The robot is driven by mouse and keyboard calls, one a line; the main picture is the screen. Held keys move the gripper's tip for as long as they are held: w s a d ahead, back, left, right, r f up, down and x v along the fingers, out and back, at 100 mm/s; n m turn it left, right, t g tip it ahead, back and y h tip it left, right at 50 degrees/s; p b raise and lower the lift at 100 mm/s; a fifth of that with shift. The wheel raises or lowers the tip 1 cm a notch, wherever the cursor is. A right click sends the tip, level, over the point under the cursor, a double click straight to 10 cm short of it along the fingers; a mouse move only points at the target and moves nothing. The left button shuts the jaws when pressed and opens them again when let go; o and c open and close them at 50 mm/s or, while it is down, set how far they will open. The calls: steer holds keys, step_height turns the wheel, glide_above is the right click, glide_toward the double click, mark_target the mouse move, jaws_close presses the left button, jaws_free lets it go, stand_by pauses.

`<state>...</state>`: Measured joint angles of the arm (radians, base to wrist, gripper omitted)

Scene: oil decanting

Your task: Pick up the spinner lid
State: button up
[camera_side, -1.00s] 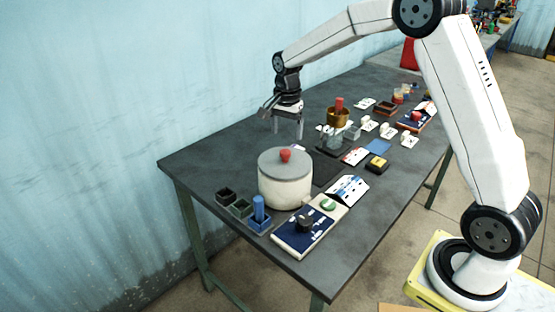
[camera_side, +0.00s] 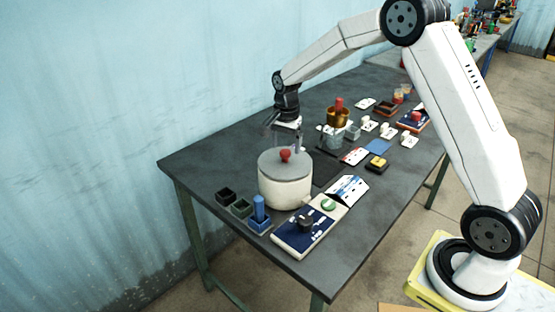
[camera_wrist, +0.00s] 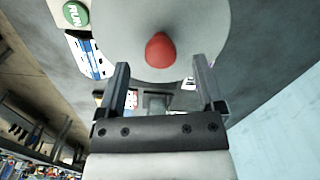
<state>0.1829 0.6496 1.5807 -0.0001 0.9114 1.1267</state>
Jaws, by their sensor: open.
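The spinner lid (camera_side: 270,163) is a grey disc with a red knob (camera_side: 285,155) at its middle. It sits on the cream round spinner pot (camera_side: 284,190) near the front of the table. My gripper (camera_side: 286,147) is open and empty, above and just behind the lid. In the wrist view the lid (camera_wrist: 110,35) fills the top, and its red knob (camera_wrist: 160,50) lies ahead of and between the fingertips of my gripper (camera_wrist: 161,64). The knob is not between the finger pads. Most of the pot is hidden under the lid in the wrist view.
A blue control panel (camera_side: 290,238) with a black knob and a green button (camera_side: 328,204) stand right of the pot. Small dark, green and blue holders (camera_side: 260,224) stand in front. The table's left side is clear.

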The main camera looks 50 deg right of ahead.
mark_target(285, 151)
steer(key=shift+f, duration=1.65)
jaws_close()
